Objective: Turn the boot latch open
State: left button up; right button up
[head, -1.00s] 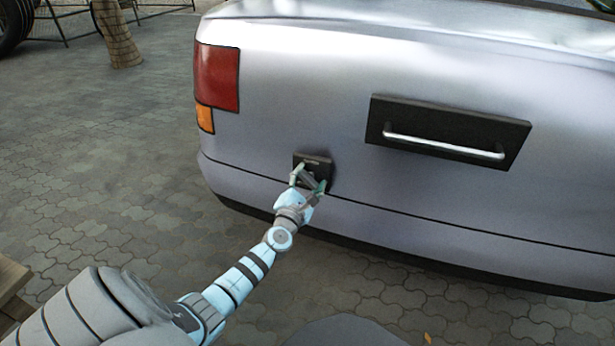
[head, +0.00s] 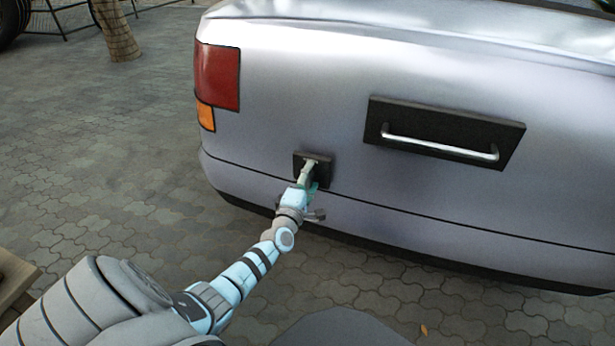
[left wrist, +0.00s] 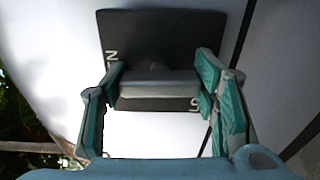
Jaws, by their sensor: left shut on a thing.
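The boot latch is a small black square plate (head: 326,166) on the rear of the silver car, below the tail light. My left gripper (head: 310,178) is at the plate and covers part of it. In the left wrist view the plate (left wrist: 135,30) bears light lettering, partly hidden and turned on its side. A grey latch handle (left wrist: 157,86) stands out from it, lying across the picture. The left gripper's teal-padded fingers (left wrist: 155,100) are shut on the handle, one at each end. My right gripper is not in view.
A larger black plate with a silver bar handle (head: 440,147) is to the right on the car (head: 280,80). The red and orange tail light (head: 217,77) is above left. Paved ground (head: 110,150) at the left is open. A wooden edge (head: 14,280) shows at lower left.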

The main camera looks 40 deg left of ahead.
pick_arm(q)
jog(key=shift+f+m, duration=0.1)
jog(key=shift+m, duration=0.2)
jog(key=o, duration=1.2)
jog(key=shift+s, duration=0.1)
jog(key=v, duration=1.2)
